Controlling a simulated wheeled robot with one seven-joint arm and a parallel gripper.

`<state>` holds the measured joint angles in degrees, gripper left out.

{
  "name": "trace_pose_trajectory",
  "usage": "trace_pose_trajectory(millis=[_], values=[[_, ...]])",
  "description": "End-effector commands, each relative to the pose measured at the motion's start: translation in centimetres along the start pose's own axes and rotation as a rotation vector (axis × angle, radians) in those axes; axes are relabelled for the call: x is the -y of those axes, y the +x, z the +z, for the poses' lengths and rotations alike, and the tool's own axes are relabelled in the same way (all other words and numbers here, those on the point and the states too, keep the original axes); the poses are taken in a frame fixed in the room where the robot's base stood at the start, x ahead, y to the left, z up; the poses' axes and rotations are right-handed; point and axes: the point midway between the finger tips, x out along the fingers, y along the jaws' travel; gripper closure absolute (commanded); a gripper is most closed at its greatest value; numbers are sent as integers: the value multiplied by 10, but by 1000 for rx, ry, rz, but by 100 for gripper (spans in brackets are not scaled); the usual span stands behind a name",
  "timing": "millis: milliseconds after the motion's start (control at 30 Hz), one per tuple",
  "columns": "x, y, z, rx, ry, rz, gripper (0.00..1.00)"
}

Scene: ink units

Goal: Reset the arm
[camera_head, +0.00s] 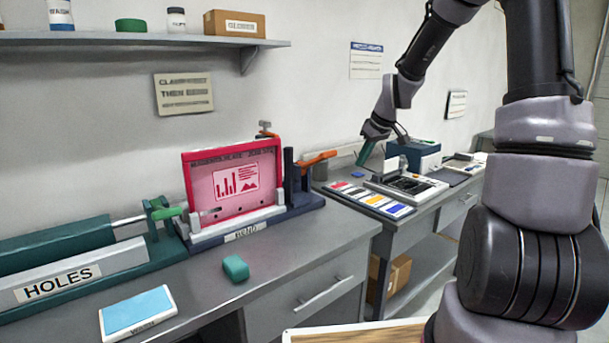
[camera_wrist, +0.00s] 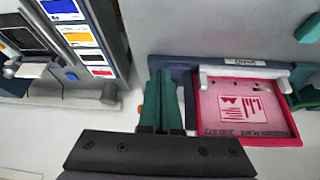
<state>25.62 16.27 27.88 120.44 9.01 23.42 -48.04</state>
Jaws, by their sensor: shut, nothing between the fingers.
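My arm reaches in from the right in the head view and bends down over the right-hand bench. My gripper (camera_head: 364,156) hangs in the air near the colour cards and ink unit. In the wrist view, the green fingers of my gripper (camera_wrist: 164,95) are close together with nothing between them. The pink framed panel (camera_head: 235,187) stands on the bench left of my gripper. It also shows in the wrist view (camera_wrist: 244,108), to the right of the fingers.
A colour card tray (camera_head: 368,200) and a white-and-black unit (camera_head: 407,187) lie on the right bench. A teal block (camera_head: 235,268) and a blue pad (camera_head: 138,311) lie on the left bench. An orange-handled clamp (camera_head: 318,158) stands beside the panel. A wall shelf (camera_head: 140,40) is above.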

Motion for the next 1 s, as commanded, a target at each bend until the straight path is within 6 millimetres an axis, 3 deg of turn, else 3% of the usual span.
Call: trace_pose_trajectory(millis=[33, 300, 600, 800, 1000], values=[[9, -23, 1, 3, 23, 27, 100], [54, -135, 34, -7, 271, 126, 100], [109, -235, 97, -108, 605, 130, 100], [133, -267, 134, -159, 773, 78, 100], [140, -275, 148, -171, 833, 53, 100]])
